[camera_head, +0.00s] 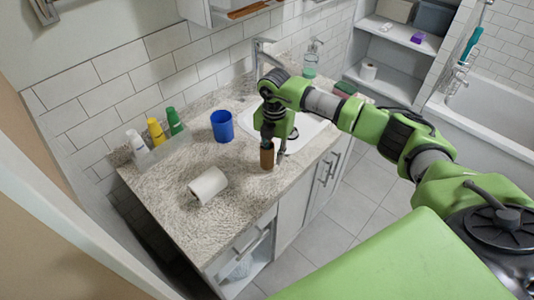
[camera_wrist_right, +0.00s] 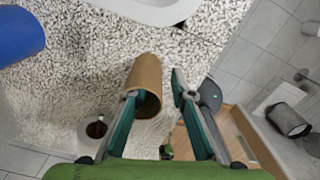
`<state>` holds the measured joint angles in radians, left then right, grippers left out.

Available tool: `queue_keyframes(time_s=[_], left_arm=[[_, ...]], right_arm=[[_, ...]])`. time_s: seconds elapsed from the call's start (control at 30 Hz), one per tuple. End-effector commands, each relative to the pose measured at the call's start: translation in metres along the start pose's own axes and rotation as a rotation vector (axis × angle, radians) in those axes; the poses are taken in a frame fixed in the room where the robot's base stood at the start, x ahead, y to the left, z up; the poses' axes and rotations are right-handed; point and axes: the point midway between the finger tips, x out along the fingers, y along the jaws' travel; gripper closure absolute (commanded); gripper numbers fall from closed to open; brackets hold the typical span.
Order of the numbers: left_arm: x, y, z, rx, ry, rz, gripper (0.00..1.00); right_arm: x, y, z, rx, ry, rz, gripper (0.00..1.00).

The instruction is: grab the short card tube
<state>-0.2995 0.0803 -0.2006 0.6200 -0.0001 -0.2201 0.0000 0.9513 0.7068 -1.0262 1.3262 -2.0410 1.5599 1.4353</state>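The short card tube (camera_head: 267,156) is brown and stands on the speckled countertop near its front edge, in front of the sink. My right gripper (camera_head: 273,132) reaches down over it from behind, pointing at the counter. In the right wrist view the tube (camera_wrist_right: 147,78) lies between the two fingers (camera_wrist_right: 155,92) of my right gripper. The left finger overlaps the tube's near end; whether it touches is unclear. A gap shows between the tube and the right finger, so the gripper is open. My left gripper is not in view.
A white paper roll (camera_head: 208,185) lies left of the tube. A blue cup (camera_head: 222,126) stands behind it. Several bottles (camera_head: 157,131) stand by the wall. The sink (camera_head: 305,130) and faucet (camera_head: 262,52) are behind the gripper. Bare countertop (camera_head: 165,190) lies at the left.

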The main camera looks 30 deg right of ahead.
Motion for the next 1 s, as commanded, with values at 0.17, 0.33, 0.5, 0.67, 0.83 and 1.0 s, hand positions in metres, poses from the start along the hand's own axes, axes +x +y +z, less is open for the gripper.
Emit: queue_keyframes(time_s=[0.17, 0.33, 0.5, 0.67, 0.83, 1.0], left_arm=[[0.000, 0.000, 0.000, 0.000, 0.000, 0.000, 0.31], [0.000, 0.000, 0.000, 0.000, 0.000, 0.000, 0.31], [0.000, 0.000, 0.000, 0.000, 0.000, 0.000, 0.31], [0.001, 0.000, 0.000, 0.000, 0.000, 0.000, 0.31], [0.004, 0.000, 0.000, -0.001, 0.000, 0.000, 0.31], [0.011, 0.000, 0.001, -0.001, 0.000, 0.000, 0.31]], right_arm=[[0.000, 0.000, 0.000, 0.000, 0.000, 0.000, 0.96], [0.000, 0.000, 0.000, 0.000, 0.000, 0.000, 1.00], [-0.001, 0.000, 0.000, 0.000, 0.001, 0.000, 1.00], [-0.002, 0.000, 0.000, 0.000, 0.000, 0.001, 1.00], [-0.014, 0.001, 0.001, 0.001, 0.000, 0.003, 1.00], [-0.037, -0.003, -0.005, -0.003, -0.001, 0.003, 1.00]])
